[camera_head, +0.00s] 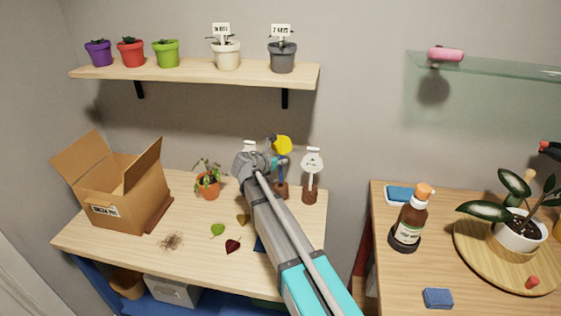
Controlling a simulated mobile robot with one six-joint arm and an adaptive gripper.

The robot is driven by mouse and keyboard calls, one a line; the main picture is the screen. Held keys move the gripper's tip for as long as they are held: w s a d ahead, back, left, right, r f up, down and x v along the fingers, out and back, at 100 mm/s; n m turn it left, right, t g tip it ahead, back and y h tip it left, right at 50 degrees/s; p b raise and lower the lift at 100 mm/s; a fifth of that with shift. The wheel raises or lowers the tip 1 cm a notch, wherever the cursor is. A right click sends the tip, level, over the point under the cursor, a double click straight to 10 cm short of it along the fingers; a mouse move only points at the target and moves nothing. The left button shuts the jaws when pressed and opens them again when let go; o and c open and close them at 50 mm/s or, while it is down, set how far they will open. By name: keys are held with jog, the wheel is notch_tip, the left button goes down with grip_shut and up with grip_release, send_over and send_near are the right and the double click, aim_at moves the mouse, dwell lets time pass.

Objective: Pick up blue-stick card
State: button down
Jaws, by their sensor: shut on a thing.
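The blue-stick card shows a round yellow head (283,145) above a short stretch of blue stick (282,174). Its lower end is at a small brown base (281,191) near the back edge of the left table. My gripper (279,160) is at the stick just below the yellow head, shut on it. My gripper and arm hide part of the stick. A white card (312,162) stands upright to the right in its own brown base (310,195). Another white card (249,146) is mostly hidden behind my gripper.
A shelf (190,74) with several pots hangs above. A brown bottle (410,222) stands on the right table.

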jog(key=shift+r+p, duration=5.4)
jog(key=shift+r, duration=0.4)
jog(key=shift+r, duration=0.15)
